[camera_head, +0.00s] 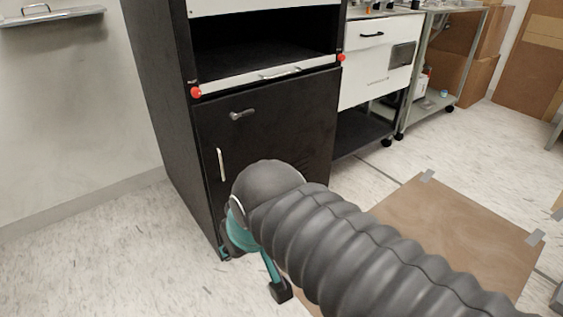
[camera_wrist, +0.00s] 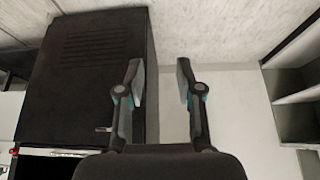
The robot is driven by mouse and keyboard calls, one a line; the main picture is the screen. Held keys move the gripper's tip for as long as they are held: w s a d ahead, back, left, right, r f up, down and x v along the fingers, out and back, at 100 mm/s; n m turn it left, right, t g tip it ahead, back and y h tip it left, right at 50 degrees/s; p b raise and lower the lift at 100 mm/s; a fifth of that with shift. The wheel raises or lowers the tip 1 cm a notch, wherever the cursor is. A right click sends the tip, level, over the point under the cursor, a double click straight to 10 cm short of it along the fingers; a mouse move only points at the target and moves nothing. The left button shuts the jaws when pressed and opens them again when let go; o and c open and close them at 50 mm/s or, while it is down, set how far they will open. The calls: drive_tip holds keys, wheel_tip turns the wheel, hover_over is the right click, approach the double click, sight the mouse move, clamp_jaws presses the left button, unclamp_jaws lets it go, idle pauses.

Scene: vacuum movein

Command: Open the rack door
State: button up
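The black rack (camera_head: 160,95) stands left of centre in the head view. Its lower black door (camera_head: 285,125) looks shut and flush. A pale vertical handle (camera_head: 221,164) is on the door's left side, and a dark lever (camera_head: 242,115) is above it. My gripper (camera_head: 252,273) is low in front of the door's lower left corner, below the handle, with my arm hiding part of the door. In the wrist view my gripper (camera_wrist: 158,70) has its fingers apart with nothing between them. The rack (camera_wrist: 85,70) fills the left of that view, beside the left finger.
Red knobs (camera_head: 196,92) flank an open shelf above the door. A white drawer unit (camera_head: 378,60) and a wheeled metal cart (camera_head: 440,60) stand at right. A brown floor sheet (camera_head: 440,220) lies taped down. A wall shelf (camera_head: 50,16) is at upper left; floor left of the rack is clear.

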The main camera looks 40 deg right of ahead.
drive_tip(key=w+d+f+m+h+b, duration=0.1)
drive_tip(key=w+d+f+b, duration=0.1)
drive_tip(key=w+d+f, duration=0.45)
drive_tip(key=w+d+f+m+h+b, duration=0.1)
drive_tip(key=w+d+f+h+b, duration=0.15)
drive_tip(key=d+f, duration=0.65)
drive_tip(key=w+d+f+h+b, duration=0.1)
drive_tip(key=w+d+f+b, duration=0.1)
drive_tip(key=w+d+f, duration=0.55)
wheel_tip(320, 180, up, 13)
drive_tip(key=n+t+y, duration=0.5)
drive_tip(key=t+y, duration=0.4)
drive_tip(key=t, duration=0.3)
hover_over(224, 180)
drive_tip(key=shift+w+d+h+b, duration=0.1)
drive_tip(key=shift+w+h+b, duration=0.15)
drive_tip(key=shift+b, duration=0.05)
